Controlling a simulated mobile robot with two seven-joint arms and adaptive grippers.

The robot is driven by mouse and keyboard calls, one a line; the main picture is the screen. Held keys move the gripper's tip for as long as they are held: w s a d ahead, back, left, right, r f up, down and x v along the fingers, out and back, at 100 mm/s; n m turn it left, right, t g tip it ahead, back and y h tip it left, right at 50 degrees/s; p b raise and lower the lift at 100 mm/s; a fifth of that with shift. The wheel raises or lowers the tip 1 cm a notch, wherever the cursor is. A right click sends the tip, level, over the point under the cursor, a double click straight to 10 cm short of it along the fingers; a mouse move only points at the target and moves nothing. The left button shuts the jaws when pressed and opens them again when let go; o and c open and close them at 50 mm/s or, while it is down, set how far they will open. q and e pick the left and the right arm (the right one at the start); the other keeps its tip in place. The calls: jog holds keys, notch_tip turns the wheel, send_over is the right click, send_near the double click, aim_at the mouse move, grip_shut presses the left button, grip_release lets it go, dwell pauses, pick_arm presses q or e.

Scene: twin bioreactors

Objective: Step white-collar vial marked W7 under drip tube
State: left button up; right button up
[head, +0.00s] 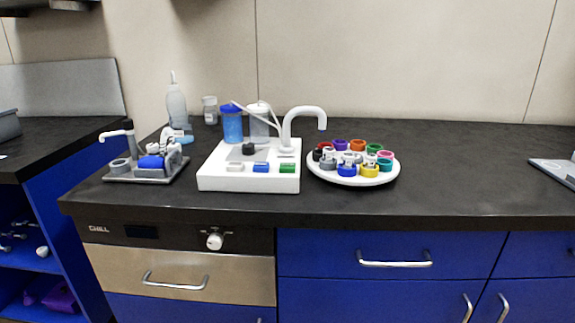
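A round white turntable (350,182) holds a ring of vials with coloured collars, including black, red, purple, orange, green, pink, teal, yellow, blue and grey. Pale or white parts show among them, but I cannot tell which is the white-collar vial, and no W7 mark is legible. A white drip tube (304,111) arches from the white base unit (215,180) toward the turntable; its tip hangs above the turntable's back left side. The unit's front has a white button (236,167), a blue button (261,167) and a green button (287,168). Neither gripper is in view.
A blue vessel (232,126) and a clear vessel (258,124) stand on the unit. A smaller grey station (118,178) with a white spout is at left. A squeeze bottle (176,106) and jar (210,110) stand behind.

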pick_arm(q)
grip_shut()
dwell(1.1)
